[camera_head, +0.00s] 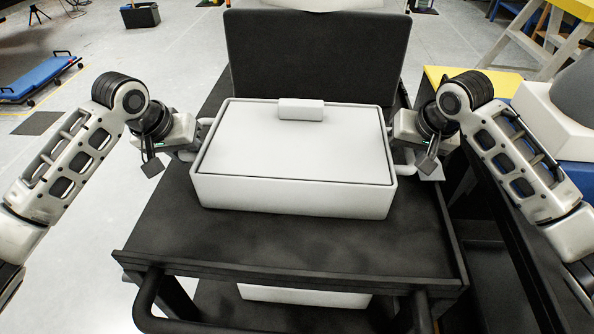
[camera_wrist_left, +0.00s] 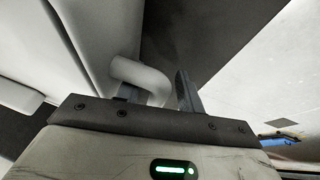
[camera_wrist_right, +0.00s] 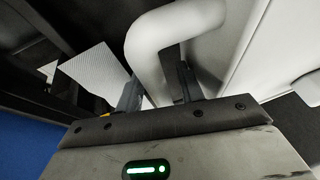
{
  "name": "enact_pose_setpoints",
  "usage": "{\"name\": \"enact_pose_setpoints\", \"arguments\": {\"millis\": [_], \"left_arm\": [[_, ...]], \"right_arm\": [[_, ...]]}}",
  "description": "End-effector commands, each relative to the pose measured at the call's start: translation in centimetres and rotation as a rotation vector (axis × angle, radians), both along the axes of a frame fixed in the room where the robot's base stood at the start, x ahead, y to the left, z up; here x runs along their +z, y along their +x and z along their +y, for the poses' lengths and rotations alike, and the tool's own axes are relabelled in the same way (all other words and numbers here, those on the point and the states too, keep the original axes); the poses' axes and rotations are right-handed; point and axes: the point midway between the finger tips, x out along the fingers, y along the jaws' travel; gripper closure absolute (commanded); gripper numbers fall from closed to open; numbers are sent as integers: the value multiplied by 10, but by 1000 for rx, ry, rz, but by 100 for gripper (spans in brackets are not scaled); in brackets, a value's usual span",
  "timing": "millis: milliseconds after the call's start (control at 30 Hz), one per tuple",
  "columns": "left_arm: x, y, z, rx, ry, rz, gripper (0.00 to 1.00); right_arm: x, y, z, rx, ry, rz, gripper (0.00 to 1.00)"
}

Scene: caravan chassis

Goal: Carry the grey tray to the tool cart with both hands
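The grey tray (camera_head: 293,150), a pale box-like shape with a dark seam around its top and a small raised block at its far edge, sits level on the black top of a cart (camera_head: 290,245). My left gripper (camera_head: 190,140) is at its left side handle, and the handle (camera_wrist_left: 148,80) fills the gap between the fingers in the left wrist view. My right gripper (camera_head: 398,142) is at the right side handle, and that handle (camera_wrist_right: 165,45) fills the gap between its fingers.
A dark upright panel (camera_head: 316,58) stands behind the tray. The cart's push bar (camera_head: 150,300) is at the front left. Yellow-topped and blue furniture (camera_head: 470,78) stands close on the right. A blue dolly (camera_head: 38,77) is on open floor at left.

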Motion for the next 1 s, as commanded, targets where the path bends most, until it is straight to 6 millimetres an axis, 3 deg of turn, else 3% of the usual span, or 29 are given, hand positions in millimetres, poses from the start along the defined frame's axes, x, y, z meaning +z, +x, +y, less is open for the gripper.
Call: {"name": "enact_pose_setpoints", "arguments": {"millis": [267, 700, 1000], "left_arm": [[6, -2, 1, -1, -2, -1, 62], [83, -32, 19, -1, 0, -5, 62], [109, -43, 26, 0, 0, 0, 62]], "right_arm": [[0, 0, 1, 2, 1, 0, 62], [1, 0, 1, 2, 2, -1, 62], [3, -1, 1, 2, 2, -2, 62]]}}
